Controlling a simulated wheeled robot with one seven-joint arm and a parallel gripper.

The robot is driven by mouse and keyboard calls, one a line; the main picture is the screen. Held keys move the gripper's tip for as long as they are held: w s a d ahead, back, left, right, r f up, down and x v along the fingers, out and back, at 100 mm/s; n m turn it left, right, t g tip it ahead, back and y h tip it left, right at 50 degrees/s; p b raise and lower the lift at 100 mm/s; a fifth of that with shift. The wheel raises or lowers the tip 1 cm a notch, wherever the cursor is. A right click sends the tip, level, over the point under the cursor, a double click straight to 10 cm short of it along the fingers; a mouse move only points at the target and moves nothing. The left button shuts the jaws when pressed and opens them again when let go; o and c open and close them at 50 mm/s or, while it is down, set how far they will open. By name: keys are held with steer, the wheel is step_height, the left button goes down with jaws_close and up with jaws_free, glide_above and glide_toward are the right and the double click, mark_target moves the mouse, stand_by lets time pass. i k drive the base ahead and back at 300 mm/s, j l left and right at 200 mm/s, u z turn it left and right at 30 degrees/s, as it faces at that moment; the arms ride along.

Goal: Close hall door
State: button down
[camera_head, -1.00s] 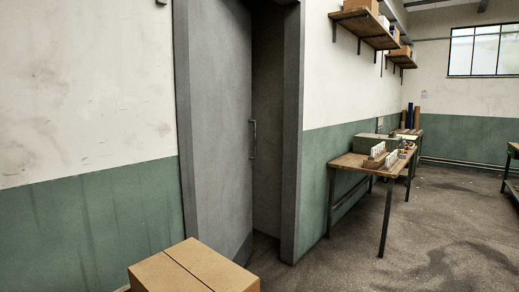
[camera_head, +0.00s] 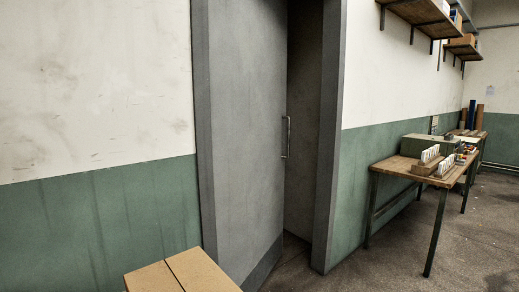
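The hall door (camera_head: 245,130) is a grey panel standing ajar in a grey frame (camera_head: 329,140). It appears hinged on its left side. A dark gap (camera_head: 303,120) shows between its right edge and the right side of the frame. A vertical bar handle (camera_head: 288,137) sits near the door's right edge. My gripper is not in view, and nothing is seen touching the door or handle.
A cardboard box (camera_head: 205,270) stands at the bottom, in front of the door's lower left. A wooden workbench (camera_head: 395,166) with trays stands along the wall to the right. Shelves (camera_head: 415,12) hang above it. The floor (camera_head: 390,265) right of the door is clear.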

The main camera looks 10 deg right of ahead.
mark_target(248, 42)
steer(key=i+l+z, duration=0.25)
steer(key=i, duration=0.3)
steer(key=i+z, duration=0.25)
steer(key=i, duration=0.3)
steer(key=i+l, duration=0.15)
steer(key=i, duration=1)
steer(key=i+l, duration=0.15)
steer(key=i, duration=1.05)
steer(key=i+l+u, duration=0.15)
steer(key=i, duration=0.2)
steer(key=i+l+u, duration=0.15)
steer(key=i, duration=0.25)
steer(key=i+l+u, duration=0.1)
steer(key=i, duration=0.25)
